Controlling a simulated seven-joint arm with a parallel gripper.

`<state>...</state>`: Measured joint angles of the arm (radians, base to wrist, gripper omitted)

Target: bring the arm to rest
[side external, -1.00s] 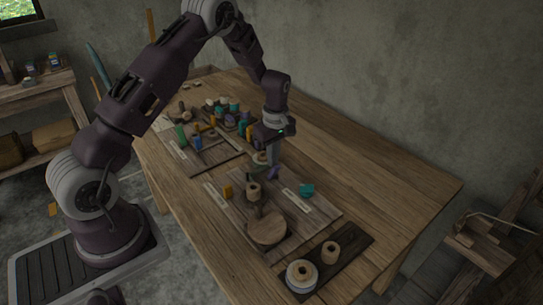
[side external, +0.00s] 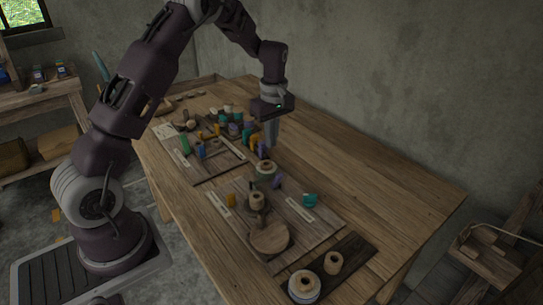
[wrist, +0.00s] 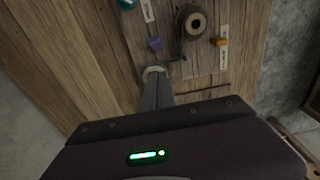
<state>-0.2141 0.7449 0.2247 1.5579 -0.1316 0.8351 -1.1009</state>
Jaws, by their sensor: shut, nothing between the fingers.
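My gripper (side external: 270,144) points down above the wooden table, its fingers closed together with nothing between them. In the wrist view its shut fingers (wrist: 158,88) hang over the board, near a pale round spool end (wrist: 153,72) that they partly cover. A purple block (side external: 277,182) stands on the near board, apart from the fingers; it also shows in the wrist view (wrist: 155,44). A wooden spool (side external: 265,168) stands just below the gripper in the side view.
A dark tray (side external: 350,252) carries spools at the front. Several coloured pieces crowd the far board (side external: 205,172). The table's right side is clear.

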